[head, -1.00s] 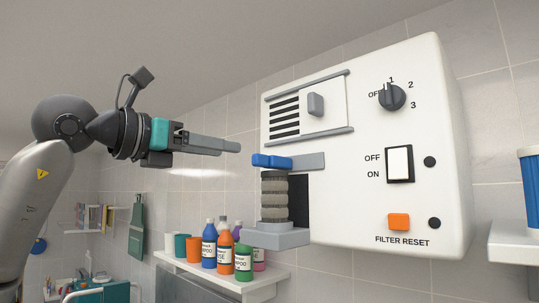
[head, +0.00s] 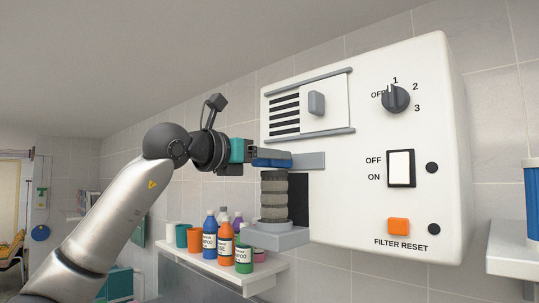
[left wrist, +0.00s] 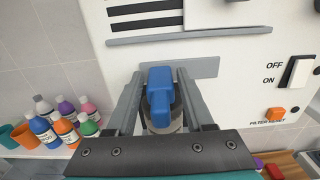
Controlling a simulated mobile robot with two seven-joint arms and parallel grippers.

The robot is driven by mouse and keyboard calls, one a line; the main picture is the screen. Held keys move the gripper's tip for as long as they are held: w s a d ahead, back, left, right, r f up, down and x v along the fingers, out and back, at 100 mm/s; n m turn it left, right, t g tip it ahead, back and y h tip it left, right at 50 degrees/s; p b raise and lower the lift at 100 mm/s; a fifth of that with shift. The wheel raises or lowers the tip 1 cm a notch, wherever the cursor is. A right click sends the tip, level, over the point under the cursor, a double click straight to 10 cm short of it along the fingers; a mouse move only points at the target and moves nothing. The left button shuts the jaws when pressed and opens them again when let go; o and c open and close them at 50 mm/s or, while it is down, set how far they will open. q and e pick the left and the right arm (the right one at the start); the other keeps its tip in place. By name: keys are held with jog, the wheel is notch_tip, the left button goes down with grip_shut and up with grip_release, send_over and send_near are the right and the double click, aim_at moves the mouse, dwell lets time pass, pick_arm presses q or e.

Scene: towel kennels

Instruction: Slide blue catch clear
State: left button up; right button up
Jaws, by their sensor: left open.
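The blue catch (head: 272,163) sits on a grey plate (head: 308,161) on the left side of the white wall unit, above a stack of dark ribbed rings (head: 274,197). My left gripper (head: 275,159) is at the catch. In the left wrist view the open fingers (left wrist: 158,98) lie on either side of the blue catch (left wrist: 160,92), with a small gap visible at each side. The fingers partly cover the catch in the head view. My right gripper is not in view.
The white unit (head: 440,130) carries a dial (head: 396,98), a rocker switch (head: 401,168) and an orange button (head: 398,226). A grey holder (head: 276,236) is under the rings. Several bottles (head: 226,240) stand on a shelf below left.

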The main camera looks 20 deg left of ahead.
pick_arm(q)
jog(key=shift+c, duration=0.4)
grip_shut()
dwell(0.9)
